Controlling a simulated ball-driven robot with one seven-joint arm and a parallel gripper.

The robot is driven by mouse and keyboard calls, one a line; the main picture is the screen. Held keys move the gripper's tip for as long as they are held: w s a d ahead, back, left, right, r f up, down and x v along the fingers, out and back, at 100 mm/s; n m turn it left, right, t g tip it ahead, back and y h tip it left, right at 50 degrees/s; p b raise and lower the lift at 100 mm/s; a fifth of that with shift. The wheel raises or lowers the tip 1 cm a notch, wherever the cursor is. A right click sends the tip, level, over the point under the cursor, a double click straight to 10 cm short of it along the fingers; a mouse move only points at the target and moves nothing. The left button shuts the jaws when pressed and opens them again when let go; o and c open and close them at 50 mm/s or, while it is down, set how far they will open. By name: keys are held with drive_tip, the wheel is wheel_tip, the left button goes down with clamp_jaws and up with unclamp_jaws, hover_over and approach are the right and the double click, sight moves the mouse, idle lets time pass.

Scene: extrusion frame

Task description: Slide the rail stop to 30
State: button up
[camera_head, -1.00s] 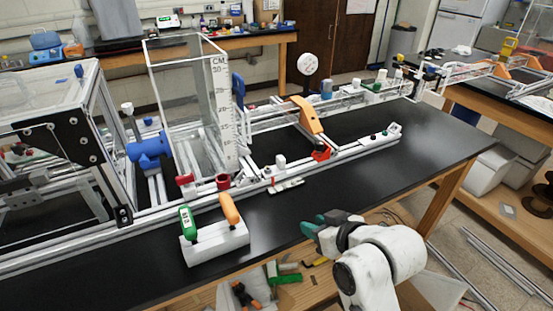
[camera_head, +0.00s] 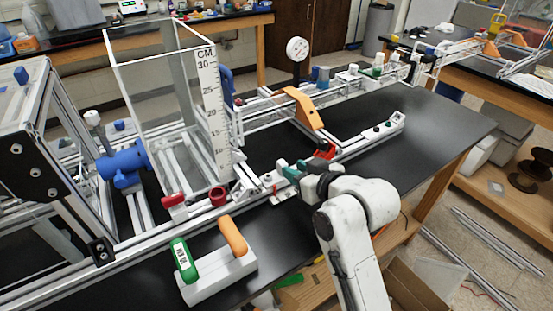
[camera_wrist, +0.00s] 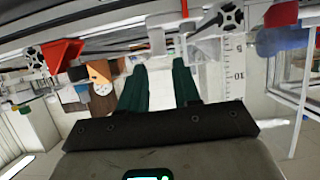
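A white knobbed block, which looks like the rail stop, sits on the front rail (camera_head: 352,148). In the head view my gripper largely hides it. In the wrist view the white block (camera_wrist: 157,38) shows just beyond the teal fingertips. My gripper (camera_head: 287,169) is at the front rail, fingers pointing at it; in the wrist view my gripper (camera_wrist: 160,68) has its fingers apart with nothing clearly between them. Contact cannot be told. A small light scale plate (camera_head: 282,198) lies at the rail below my fingers; its numbers are too small to read.
A clear tank with an upright CM ruler (camera_head: 211,110) stands left of my gripper. A red part (camera_head: 324,150) and an orange bracket (camera_head: 304,108) are to the right. A block with green and orange handles (camera_head: 222,280) stands in front. The black bench (camera_head: 440,125) is clear at right.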

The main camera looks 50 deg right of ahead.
sight(279, 162)
drive_tip(key=x, duration=0.8)
drive_tip(key=shift+w+f, duration=0.15)
drive_tip(key=shift+w, duration=0.15)
clamp_jaws()
drive_tip(key=shift+d, duration=0.1)
